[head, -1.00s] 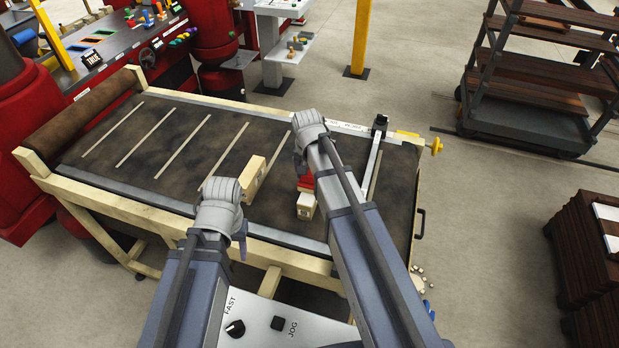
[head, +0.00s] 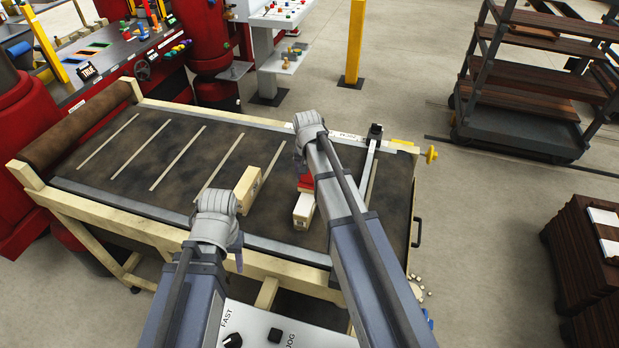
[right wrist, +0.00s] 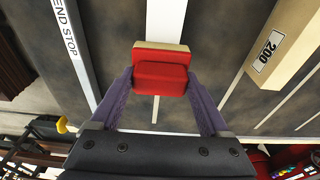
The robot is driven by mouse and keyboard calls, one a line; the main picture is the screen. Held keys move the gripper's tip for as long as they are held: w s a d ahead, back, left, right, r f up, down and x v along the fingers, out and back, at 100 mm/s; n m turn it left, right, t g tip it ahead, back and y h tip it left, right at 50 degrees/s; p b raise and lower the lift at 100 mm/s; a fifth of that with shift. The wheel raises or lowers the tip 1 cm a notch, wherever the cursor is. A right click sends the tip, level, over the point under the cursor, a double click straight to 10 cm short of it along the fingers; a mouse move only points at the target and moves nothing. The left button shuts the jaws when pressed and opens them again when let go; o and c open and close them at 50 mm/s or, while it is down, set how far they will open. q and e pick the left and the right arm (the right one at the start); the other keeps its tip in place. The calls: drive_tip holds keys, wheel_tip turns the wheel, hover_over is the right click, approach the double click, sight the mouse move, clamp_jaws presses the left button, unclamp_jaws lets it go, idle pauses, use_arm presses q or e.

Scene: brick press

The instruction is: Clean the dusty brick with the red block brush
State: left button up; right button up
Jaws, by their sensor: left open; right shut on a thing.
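The red block brush (right wrist: 160,78) is between the purple fingers of my right gripper (right wrist: 160,85), which is shut on it. Its pale lower part shows beyond the red. In the head view the brush (head: 306,186) is partly behind my right arm, at the far end of a cream brick (head: 303,208). That brick's pale top (right wrist: 167,18) runs out from the brush in the right wrist view. Whether brush and brick touch is unclear. My left gripper (head: 239,252) is open and empty at the table's near edge, its fingers mostly hidden by its wrist.
A second cream brick (head: 248,190), marked 200 in the right wrist view (right wrist: 285,45), stands left of the brushed one. The end stop bar (head: 367,165) lies to the right. The dark table (head: 125,165) is clear on the left. Small crumbs lie on the floor at right.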

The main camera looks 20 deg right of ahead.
drive_tip(key=shift+w+d, duration=0.6)
drive_tip(key=shift+w, duration=0.3)
drive_tip(key=shift+s+a, duration=0.5)
drive_tip(key=shift+s, duration=0.2)
drive_tip(key=shift+s+a, duration=0.45)
drive_tip(key=shift+s, duration=0.25)
drive_tip(key=shift+s, duration=0.1)
drive_tip(key=shift+s+a, duration=0.45)
drive_tip(key=shift+s, duration=0.15)
drive_tip(key=shift+s+a, duration=0.4)
drive_tip(key=shift+s, duration=0.2)
drive_tip(key=shift+s, duration=0.1)
drive_tip(key=shift+s+a, duration=0.45)
drive_tip(key=shift+s, duration=0.15)
drive_tip(key=shift+s+a, duration=0.4)
drive_tip(key=shift+s, duration=0.2)
drive_tip(key=shift+s+a, duration=0.1)
